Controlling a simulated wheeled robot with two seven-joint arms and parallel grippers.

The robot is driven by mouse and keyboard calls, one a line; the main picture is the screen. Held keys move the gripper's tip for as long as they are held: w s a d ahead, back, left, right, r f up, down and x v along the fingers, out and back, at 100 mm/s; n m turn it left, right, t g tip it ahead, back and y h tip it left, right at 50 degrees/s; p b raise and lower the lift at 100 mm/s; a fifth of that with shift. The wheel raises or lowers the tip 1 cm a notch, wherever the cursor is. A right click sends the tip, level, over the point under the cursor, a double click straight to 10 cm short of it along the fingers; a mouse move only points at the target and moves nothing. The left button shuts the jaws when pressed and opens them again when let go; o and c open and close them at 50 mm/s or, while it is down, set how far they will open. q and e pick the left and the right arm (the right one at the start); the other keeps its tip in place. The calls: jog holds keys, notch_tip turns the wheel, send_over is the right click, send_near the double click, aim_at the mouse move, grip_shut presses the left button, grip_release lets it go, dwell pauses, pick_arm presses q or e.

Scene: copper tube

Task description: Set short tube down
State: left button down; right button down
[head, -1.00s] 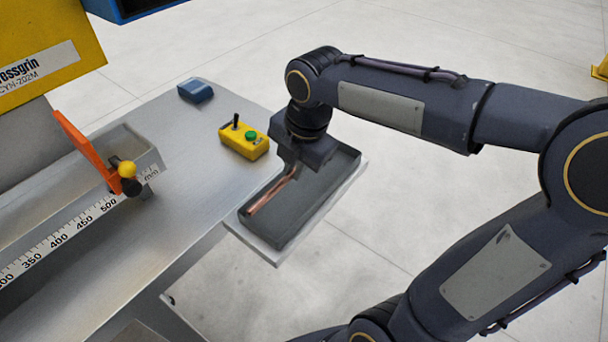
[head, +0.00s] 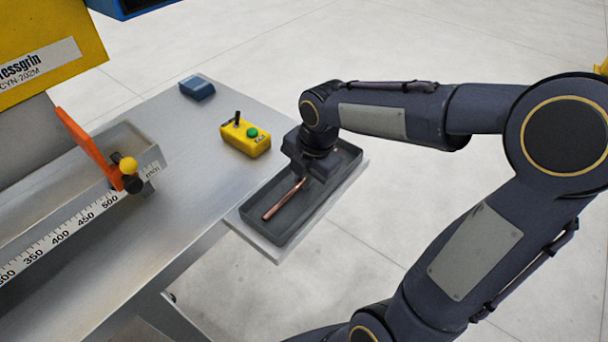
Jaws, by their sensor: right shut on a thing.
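A short copper tube (head: 284,199) shows in the head view, low inside the grey tray (head: 262,232) at the right edge of the bench. My right gripper (head: 303,177) is over the tray and shut on the tube's far end. The fingertips are small and partly hidden by the gripper body. The tube's near end sticks out toward the lower left; I cannot tell whether it touches the tray floor. My left gripper is not in view.
A yellow control box (head: 245,139) with a green button and black lever stands left of the tray. A blue block (head: 197,88) lies farther back. At left are a measuring scale (head: 88,220) and an orange stop (head: 88,147). The bench middle is clear.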

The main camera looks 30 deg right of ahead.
jog(key=c, duration=1.7)
grip_release()
jog(key=a+v, duration=0.1)
jog(key=v, duration=1)
jog(key=shift+s+a+f+m+t+y+p, duration=0.15)
jog(key=shift+s+a+f+m+t+y, duration=0.35)
jog(key=shift+s+f+m, duration=1.8)
jog(key=shift+s+a+f+m+t+y+p, duration=0.1)
jog(key=shift+s+a+f+m+t+y, duration=0.35)
jog(key=shift+s+m, duration=3.7)
jog(key=shift+s+a+f+m+t+y+p, duration=0.15)
jog(key=shift+s+a+f+m+t+y, duration=0.55)
jog(key=shift+m, duration=4.95)
jog(key=shift+s+f+h, duration=0.15)
jog(key=shift+f+h, duration=0.1)
jog(key=shift+f, duration=0.2)
